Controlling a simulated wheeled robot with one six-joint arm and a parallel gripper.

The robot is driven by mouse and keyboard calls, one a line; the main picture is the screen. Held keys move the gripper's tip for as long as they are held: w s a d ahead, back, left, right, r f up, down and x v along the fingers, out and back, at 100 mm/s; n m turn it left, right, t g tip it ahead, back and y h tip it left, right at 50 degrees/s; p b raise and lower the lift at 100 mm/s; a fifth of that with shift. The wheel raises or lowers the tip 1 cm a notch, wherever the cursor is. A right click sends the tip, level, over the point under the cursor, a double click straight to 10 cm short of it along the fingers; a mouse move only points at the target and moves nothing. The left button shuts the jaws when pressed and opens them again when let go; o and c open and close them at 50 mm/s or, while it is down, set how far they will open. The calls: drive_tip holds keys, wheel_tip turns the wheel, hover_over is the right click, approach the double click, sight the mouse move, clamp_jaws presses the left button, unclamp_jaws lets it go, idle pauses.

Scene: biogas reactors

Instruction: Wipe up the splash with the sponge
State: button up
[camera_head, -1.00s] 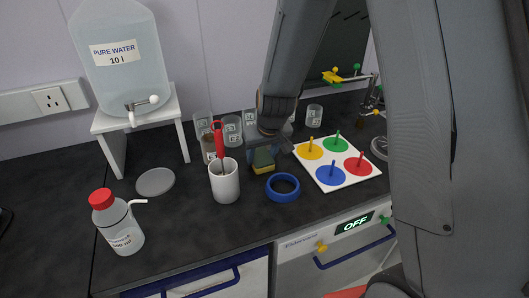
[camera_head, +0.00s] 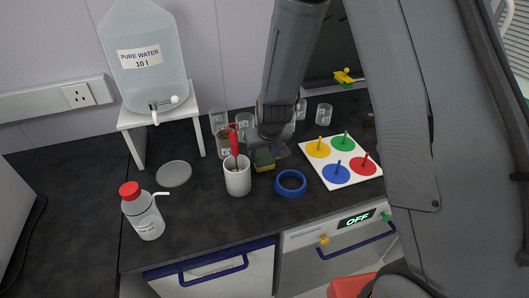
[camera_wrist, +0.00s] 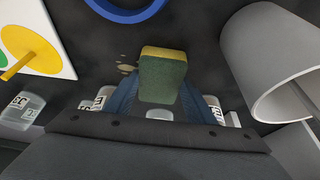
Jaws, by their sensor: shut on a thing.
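The sponge (camera_head: 264,160), green with a yellow layer, is held in my gripper (camera_head: 271,146) just above or on the dark bench top, between the white cup and the blue ring; I cannot tell whether it touches the bench. In the wrist view the sponge (camera_wrist: 162,78) sits between the two blue fingers of my gripper (camera_wrist: 160,98). The splash (camera_wrist: 127,68) shows there as a few small brownish spots on the bench, just left of the sponge. Part of it may be hidden under the sponge. I cannot make the splash out in the head view.
The white cup (camera_head: 237,180) with a red-handled tool stands close left of the sponge. The blue ring (camera_head: 291,184) lies to the right, beside a white board (camera_head: 318,174) with coloured discs and pegs. Several glass beakers (camera_head: 219,121) stand behind. A wash bottle (camera_head: 143,214) stands front left.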

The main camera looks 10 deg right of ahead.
drive_tip(key=shift+s, duration=0.15)
wheel_tip(320, 180, up, 6)
drive_tip(key=p, duration=0.7)
drive_tip(key=shift+f, duration=0.1)
drive_tip(key=shift+r+p, duration=0.7)
drive_tip(key=shift+p, duration=0.05)
drive_tip(key=shift+r, duration=0.8)
drive_tip(key=shift+r, duration=0.15)
